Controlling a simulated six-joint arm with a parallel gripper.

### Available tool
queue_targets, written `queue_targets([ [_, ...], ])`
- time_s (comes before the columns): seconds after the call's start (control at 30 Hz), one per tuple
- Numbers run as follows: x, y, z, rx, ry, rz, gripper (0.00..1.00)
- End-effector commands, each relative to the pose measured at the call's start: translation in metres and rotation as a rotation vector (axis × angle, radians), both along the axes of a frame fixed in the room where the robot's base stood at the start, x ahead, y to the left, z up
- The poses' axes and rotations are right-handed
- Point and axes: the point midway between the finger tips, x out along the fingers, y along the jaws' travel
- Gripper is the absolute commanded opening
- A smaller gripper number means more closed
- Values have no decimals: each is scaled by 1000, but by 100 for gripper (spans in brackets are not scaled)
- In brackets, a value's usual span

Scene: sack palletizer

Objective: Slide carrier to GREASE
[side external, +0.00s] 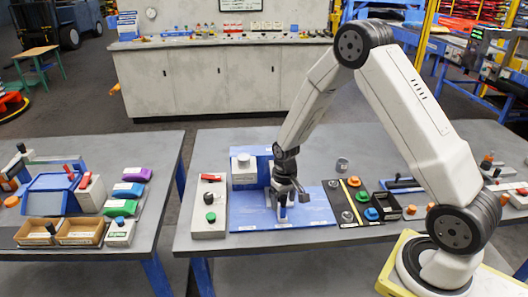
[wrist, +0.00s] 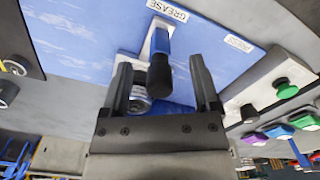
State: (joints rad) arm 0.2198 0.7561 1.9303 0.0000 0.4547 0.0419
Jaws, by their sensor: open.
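My gripper (side external: 287,197) points down over the blue base plate (side external: 313,213) in the side view. In the wrist view my gripper (wrist: 162,65) is open, with a finger on each side of a black knob (wrist: 160,76) on a blue post (wrist: 161,42). The post stands by a pale block (wrist: 147,45), apparently the carrier, close to the GREASE label (wrist: 167,10). A PRESS label (wrist: 239,43) is farther right on the plate. A gap shows between the fingers and the knob. In the side view my gripper largely hides the carrier.
A dark button panel (side external: 354,201) is to the right.

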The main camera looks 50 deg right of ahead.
Motion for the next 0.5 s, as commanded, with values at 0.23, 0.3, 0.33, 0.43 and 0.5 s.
queue_targets([
  [0.23, 0, 0, 2, 0, 0, 0, 79],
  [0.3, 0, 0, 4, 0, 0, 0, 79],
  [0.33, 0, 0, 5, 0, -1, 0, 79],
  [0.43, 0, 0, 8, 0, -1, 0, 79],
  [0.5, 0, 0, 10, 0, 0, 0, 79],
])
